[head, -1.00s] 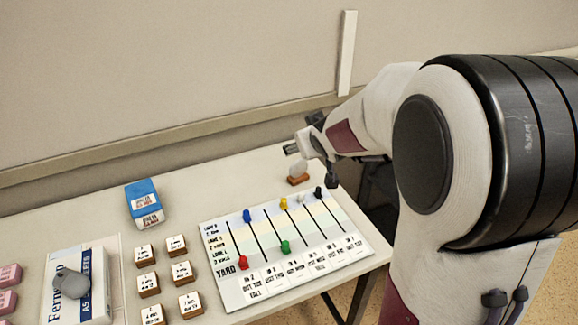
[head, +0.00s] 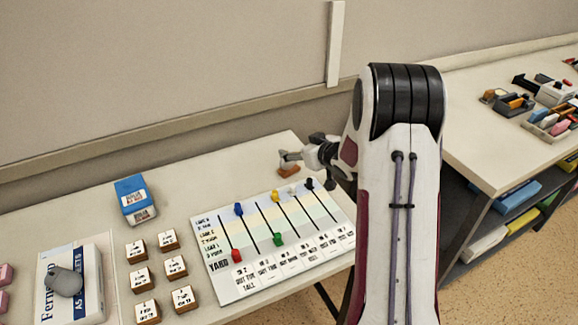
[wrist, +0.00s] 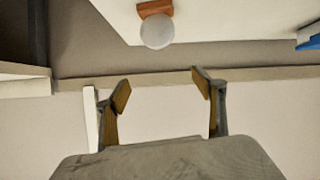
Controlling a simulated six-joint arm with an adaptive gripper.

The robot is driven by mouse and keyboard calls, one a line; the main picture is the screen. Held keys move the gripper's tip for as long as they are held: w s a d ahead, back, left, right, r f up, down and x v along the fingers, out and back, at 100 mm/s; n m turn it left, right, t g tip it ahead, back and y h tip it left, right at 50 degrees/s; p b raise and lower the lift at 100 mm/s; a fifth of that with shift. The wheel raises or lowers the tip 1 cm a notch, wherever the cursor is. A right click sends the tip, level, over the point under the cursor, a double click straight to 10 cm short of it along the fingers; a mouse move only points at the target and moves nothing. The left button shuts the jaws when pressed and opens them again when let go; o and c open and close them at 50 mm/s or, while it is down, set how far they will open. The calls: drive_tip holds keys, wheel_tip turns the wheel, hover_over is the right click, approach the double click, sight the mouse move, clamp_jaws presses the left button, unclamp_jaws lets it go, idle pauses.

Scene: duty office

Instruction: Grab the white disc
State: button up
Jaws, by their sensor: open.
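The white disc (wrist: 157,31) stands upright in a small brown wooden block (wrist: 155,8) in the wrist view, near the table's edge. In the head view the brown block (head: 288,171) sits near the back right of the table, and the disc is largely hidden by my gripper (head: 287,157). In the wrist view my gripper (wrist: 162,88) is open and empty. Its two fingers are spread apart, and the disc appears above the gap between the fingertips, apart from both.
A board (head: 283,290) with coloured pegs lies in front of the block. A blue-and-white box (head: 134,195), several lettered blocks (head: 174,266) and a white box with a grey object (head: 66,281) are to the left. A cluttered shelf (head: 470,95) stands at right.

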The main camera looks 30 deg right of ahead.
drive_tip(key=y, duration=0.2)
approach(289, 168)
drive_tip(key=shift+w+a+r+t, duration=0.25)
drive_tip(key=shift+w+r+t, duration=0.15)
drive_tip(key=shift+w+r, duration=0.75)
drive_tip(key=shift+f+y, duration=0.3)
drive_tip(key=shift+f, duration=0.3)
drive_tip(key=shift+x, duration=1.3)
drive_tip(key=shift+w, duration=0.1)
drive_tip(key=shift+d+x, duration=0.2)
drive_tip(key=shift+x, duration=1.05)
drive_tip(key=shift+d+x, duration=0.2)
drive_tip(key=shift+x, duration=1.05)
